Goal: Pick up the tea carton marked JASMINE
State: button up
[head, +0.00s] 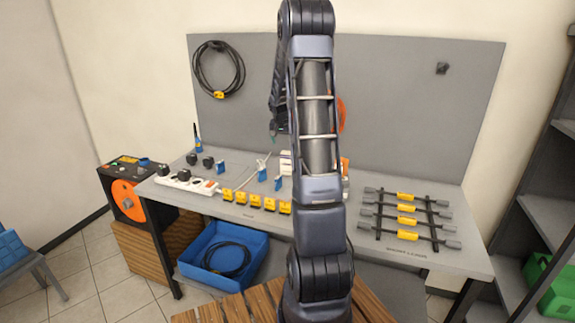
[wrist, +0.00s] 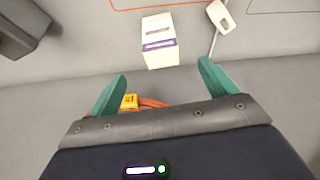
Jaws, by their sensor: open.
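A white carton with a purple band (wrist: 160,42) shows in the wrist view, just beyond my fingertips and between their lines. Its printing is too small to read, so I cannot tell whether it says JASMINE. In the head view a white box (head: 286,163) stands on the bench just left of my arm, partly hidden by it; I cannot tell if it is the same carton. My gripper (wrist: 160,84) is open, with two teal fingers apart and nothing between them. In the head view only a small teal tip of it shows, above the bench.
A white plug with a cable (wrist: 220,16) lies right of the carton. A yellow-tagged orange cable (wrist: 130,102) shows near the left finger. On the bench (head: 228,213) are a white power strip (head: 187,182), several yellow blocks (head: 255,201) and a rack of bars (head: 407,222) at right.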

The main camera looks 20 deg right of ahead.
aim_at(287, 154)
jog(key=shift+w+d+x, duration=0.15)
jog(key=shift+d+x, duration=0.05)
jog(key=shift+x, duration=3.3)
jog(key=shift+w+d+x, duration=0.15)
jog(key=shift+x, duration=3.3)
jog(key=shift+r, duration=0.25)
jog(key=c, duration=1.1)
jog(key=shift+r, duration=0.1)
